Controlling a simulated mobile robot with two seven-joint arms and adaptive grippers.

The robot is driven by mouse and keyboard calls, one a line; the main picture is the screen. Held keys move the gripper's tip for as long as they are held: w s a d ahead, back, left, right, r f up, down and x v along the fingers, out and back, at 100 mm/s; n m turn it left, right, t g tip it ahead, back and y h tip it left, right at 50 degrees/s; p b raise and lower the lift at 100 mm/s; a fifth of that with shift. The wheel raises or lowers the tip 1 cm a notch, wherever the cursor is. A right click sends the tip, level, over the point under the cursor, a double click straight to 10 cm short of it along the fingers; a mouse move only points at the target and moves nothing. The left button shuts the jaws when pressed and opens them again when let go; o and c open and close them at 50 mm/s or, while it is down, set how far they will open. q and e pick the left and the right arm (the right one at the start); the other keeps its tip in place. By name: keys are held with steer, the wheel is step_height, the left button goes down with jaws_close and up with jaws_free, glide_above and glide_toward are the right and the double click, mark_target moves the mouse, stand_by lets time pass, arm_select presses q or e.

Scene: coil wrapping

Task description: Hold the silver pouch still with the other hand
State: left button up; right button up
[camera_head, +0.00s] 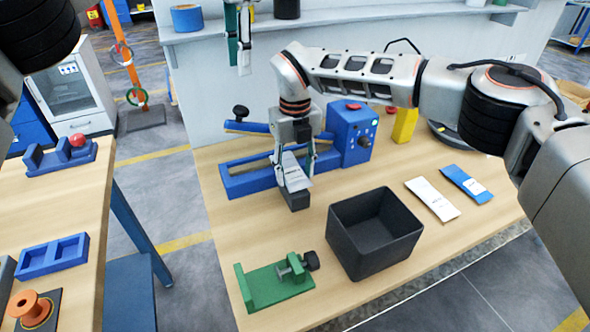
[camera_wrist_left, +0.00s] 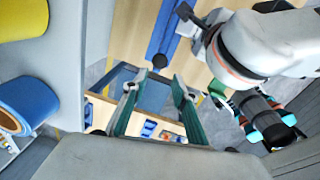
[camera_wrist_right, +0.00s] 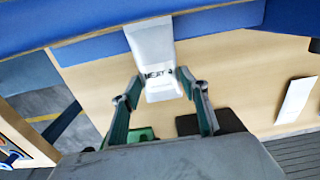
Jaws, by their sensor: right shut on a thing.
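The silver pouch (camera_head: 293,177) is upright, beside the blue sealer-like machine (camera_head: 350,135) on the wooden table. My right gripper (camera_head: 294,163) is shut on the pouch, with one finger on each side edge. In the right wrist view the pouch (camera_wrist_right: 153,50) stands between the fingertips (camera_wrist_right: 158,82), with dark print across it. My left gripper (camera_head: 239,66) hangs high at the back, near the shelf, well apart from the pouch. In the left wrist view its fingers (camera_wrist_left: 156,82) are spread and nothing is between them.
A black open bin (camera_head: 372,262) and a green clamp fixture (camera_head: 272,284) stand at the table's front. A white pouch (camera_head: 432,199) and a blue pouch (camera_head: 467,184) lie flat to the right. A shelf (camera_head: 330,22) runs behind. A second table with fixtures is at left.

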arm_select(q)
steer(key=shift+f, duration=0.15)
jaws_close()
step_height(320, 180, down, 6)
steer(key=d+n+h, duration=0.3)
steer(key=n+h, duration=0.2)
steer(key=n, duration=0.4)
steer(key=s+a+r+n+t+h, duration=0.1)
steer(key=a+r+n+t+h, duration=0.3)
steer(key=a+n, duration=0.55)
steer(key=a+r+n+t+h, duration=0.1)
steer(key=a+r+n+h, duration=0.35)
steer(key=n, duration=0.95)
steer(key=shift+s+d+f+n+g+y, duration=0.35)
steer(key=shift+s+d+f+n+y, duration=0.05)
steer(key=shift+f+n+y, duration=0.15)
steer(key=shift+s+d+f+n+g+y, duration=0.35)
steer(key=shift+s+d+f+n+y, duration=0.05)
steer(key=shift+f+n+y, duration=0.15)
